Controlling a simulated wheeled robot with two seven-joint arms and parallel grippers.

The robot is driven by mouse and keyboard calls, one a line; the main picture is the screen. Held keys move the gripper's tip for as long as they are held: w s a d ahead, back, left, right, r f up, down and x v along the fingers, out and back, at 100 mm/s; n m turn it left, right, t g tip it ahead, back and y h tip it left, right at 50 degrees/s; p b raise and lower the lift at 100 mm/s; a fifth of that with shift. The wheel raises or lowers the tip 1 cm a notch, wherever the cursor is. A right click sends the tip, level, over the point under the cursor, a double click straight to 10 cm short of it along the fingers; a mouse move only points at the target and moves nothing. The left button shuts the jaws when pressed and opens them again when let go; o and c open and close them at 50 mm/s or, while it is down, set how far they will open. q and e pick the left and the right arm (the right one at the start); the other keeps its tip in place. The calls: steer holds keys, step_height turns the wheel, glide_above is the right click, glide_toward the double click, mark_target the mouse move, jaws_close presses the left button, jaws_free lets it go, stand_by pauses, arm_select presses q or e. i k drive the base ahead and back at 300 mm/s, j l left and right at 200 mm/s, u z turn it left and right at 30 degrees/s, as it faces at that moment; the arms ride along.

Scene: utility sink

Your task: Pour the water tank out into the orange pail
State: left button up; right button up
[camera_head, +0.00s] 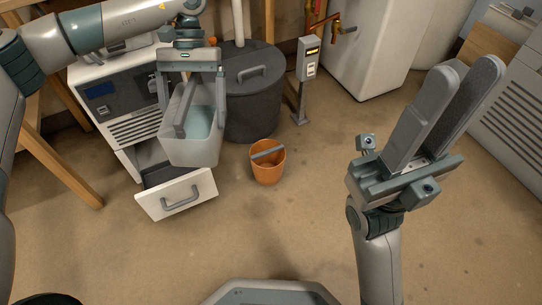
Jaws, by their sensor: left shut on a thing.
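The water tank (196,152) is a pale grey open-topped box with bluish water showing inside. It hangs in the air, roughly upright, below my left gripper (187,92), which is shut on it; the exact contact is partly hidden. The orange pail (268,170) stands on the floor to the right of the tank and apart from it, with a grey handle across its top. My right gripper (447,105) is raised at the right, well away from both. Its two long fingers lie close side by side, with nothing seen between them; how far apart they are is hard to judge.
A white machine (128,125) stands behind the tank, with an open drawer (177,195) low in front. A dark lidded bin (252,100) stands behind the pail. A grey post with a box (308,60) is right of the bin. The floor (300,225) around the pail's front is clear.

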mark_target(268, 163)
steer(key=i+l+u, duration=0.1)
steer(key=l, duration=0.25)
steer(key=i+l+u, duration=0.1)
steer(key=i+l, duration=0.3)
steer(key=l, duration=0.3)
steer(key=i+l+u, duration=0.15)
steer(key=l, duration=0.25)
steer(key=i+l+u, duration=0.1)
steer(key=l, duration=0.25)
steer(key=i+l+u, duration=0.1)
steer(key=l, duration=0.3)
steer(key=i, duration=0.05)
